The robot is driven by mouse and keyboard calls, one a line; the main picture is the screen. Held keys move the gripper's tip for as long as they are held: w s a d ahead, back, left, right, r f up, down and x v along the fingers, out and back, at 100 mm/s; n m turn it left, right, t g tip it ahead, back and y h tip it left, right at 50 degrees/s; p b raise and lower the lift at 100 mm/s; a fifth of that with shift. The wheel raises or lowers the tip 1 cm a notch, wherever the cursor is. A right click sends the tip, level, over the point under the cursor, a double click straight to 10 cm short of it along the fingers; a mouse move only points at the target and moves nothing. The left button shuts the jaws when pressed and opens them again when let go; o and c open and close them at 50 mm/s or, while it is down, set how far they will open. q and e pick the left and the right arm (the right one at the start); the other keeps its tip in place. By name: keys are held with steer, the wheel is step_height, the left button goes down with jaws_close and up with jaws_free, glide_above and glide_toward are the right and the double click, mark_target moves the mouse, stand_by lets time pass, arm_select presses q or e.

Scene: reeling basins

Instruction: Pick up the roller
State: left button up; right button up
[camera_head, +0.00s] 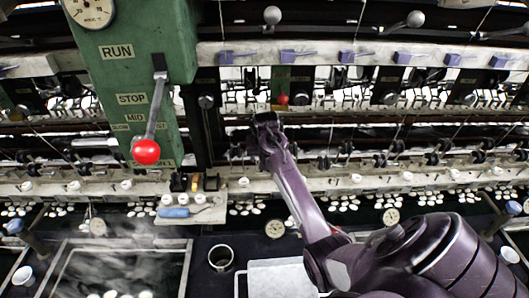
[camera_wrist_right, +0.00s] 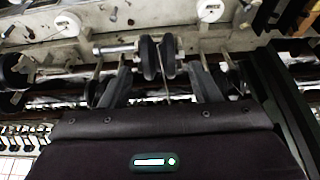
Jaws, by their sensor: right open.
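My right gripper (camera_head: 266,122) reaches from the lower right up to the rail of the reeling machine. In the right wrist view, its two dark fingers stand apart, and the gripper (camera_wrist_right: 160,72) is open and empty. A dark, rounded roller pair (camera_wrist_right: 157,57) on a metal shaft shows just beyond the fingertips, roughly centred between them; I see no clear contact. Several similar small dark rollers (camera_head: 432,158) line the rail in the head view. The rollers at my gripper are partly hidden by it there. I cannot tell which roller the task names. My left gripper is not in view.
A green control post (camera_head: 130,75) with a red-knobbed lever (camera_head: 147,151) stands left of my arm. A small shelf (camera_head: 190,215) holds a blue-handled tool (camera_head: 180,212). Below lie a steaming basin (camera_head: 185,265), a dark cup (camera_head: 221,257) and a white tray (camera_head: 275,278).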

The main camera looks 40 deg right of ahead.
steer(key=shift+s, duration=0.1)
steer(key=c, duration=1.1)
steer(key=shift+o, duration=0.2)
